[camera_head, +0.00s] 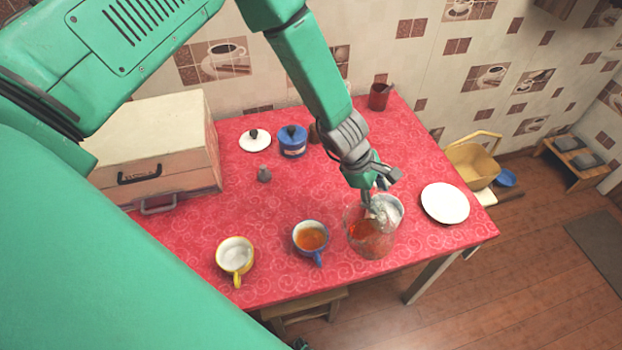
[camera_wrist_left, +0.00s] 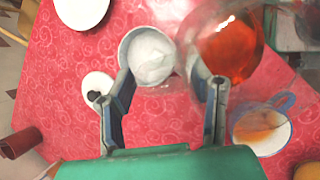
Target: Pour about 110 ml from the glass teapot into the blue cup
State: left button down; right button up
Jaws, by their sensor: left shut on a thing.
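The glass teapot (camera_head: 366,240) holds clear red-orange tea near the table's front right. It also shows in the left wrist view (camera_wrist_left: 228,52). My left gripper (camera_head: 376,196) is at the teapot's upper side, shut on it; the glass between the fingers (camera_wrist_left: 168,100) is hard to make out. I cannot tell how far the teapot tilts or whether it touches the table. The blue cup (camera_head: 311,237) stands upright to its left with orange-brown tea inside; the left wrist view shows it (camera_wrist_left: 262,130) at lower right. No stream shows between them. My right gripper is not in view.
A white bowl (camera_head: 392,203) stands close behind the teapot, with a white plate (camera_head: 444,203) to its right. A yellow cup (camera_head: 235,255) is left of the blue cup. A blue pot (camera_head: 292,142), white lid (camera_head: 255,140), red mug (camera_head: 380,96) and box (camera_head: 160,150) stand farther back.

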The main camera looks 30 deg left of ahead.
pick_arm(q)
jog(key=p, duration=0.1)
jog(key=r+p, duration=0.1)
jog(key=p, duration=0.1)
jog(key=shift+w+d+y, duration=0.2)
jog(key=shift+y, duration=0.1)
jog(key=shift+w+f, duration=0.1)
jog(key=shift+f, duration=0.25)
jog(key=shift+w+g+y, duration=0.1)
jog(key=shift+g+y, duration=0.2)
jog(key=shift+w+r+g+y, duration=0.4)
jog(key=shift+w+r+y, duration=0.1)
jog(key=shift+w+y, duration=0.2)
jog(key=shift+w+d, duration=0.1)
jog(key=shift+w, duration=0.1)
jog(key=shift+r+y, duration=0.1)
jog(key=shift+y, duration=0.2)
jog(key=shift+g, duration=0.3)
